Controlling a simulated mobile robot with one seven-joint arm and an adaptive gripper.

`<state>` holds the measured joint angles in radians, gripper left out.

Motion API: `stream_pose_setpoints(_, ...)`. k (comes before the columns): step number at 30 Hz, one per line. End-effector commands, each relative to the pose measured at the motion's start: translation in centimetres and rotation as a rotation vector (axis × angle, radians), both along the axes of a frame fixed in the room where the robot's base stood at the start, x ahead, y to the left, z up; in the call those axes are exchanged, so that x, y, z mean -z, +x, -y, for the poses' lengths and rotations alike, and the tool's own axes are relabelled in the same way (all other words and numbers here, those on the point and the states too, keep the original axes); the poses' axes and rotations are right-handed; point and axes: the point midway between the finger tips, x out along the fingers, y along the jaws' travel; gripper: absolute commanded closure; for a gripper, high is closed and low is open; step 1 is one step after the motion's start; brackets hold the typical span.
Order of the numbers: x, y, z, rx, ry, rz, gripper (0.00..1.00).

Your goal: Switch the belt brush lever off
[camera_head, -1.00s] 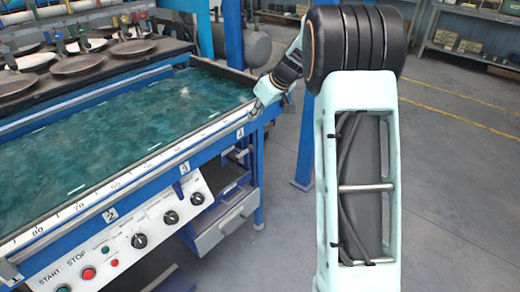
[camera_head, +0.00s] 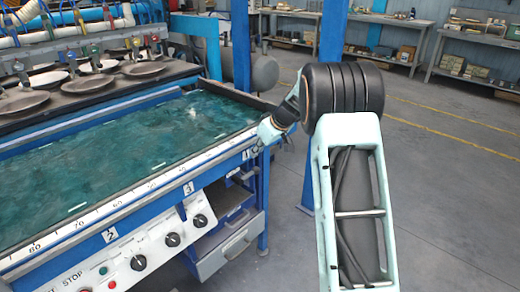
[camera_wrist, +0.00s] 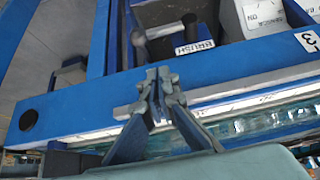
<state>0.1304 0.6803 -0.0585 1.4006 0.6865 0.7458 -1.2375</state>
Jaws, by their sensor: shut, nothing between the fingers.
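My gripper (camera_wrist: 156,88) is shut and empty. Its fingertips appear in front of the machine's blue frame rail, below the lever in the picture and apart from it. In the head view my gripper (camera_head: 254,150) is at the right front corner of the machine, near the label 4; its fingertips are small there. I cannot make out the lever in the head view.
The blue machine with a water-filled tank (camera_head: 130,150) fills the left. Its control panel (camera_head: 160,245) has knobs and buttons. A drawer (camera_head: 225,250) hangs under the right corner. A blue post (camera_head: 325,100) stands behind my arm. The floor at right is clear.

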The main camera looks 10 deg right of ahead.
Motion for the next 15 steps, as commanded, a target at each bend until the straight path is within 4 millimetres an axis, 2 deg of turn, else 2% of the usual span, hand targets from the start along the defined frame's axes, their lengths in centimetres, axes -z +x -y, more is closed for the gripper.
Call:
stream_pose_setpoints(1, 1.4, 0.5, -0.5, -0.002, 0.0, -0.003, 1.0)
stream_pose_setpoints(6, 4.2, 1.9, -1.4, -0.001, -0.001, -0.002, 1.0)
stream_pose_setpoints(10, 6.0, 1.4, -1.1, 0.001, 0.001, -0.002, 1.0)
stream_pose_setpoints(15, 7.1, 1.3, -0.9, 0.0, 0.0, 0.0, 1.0)
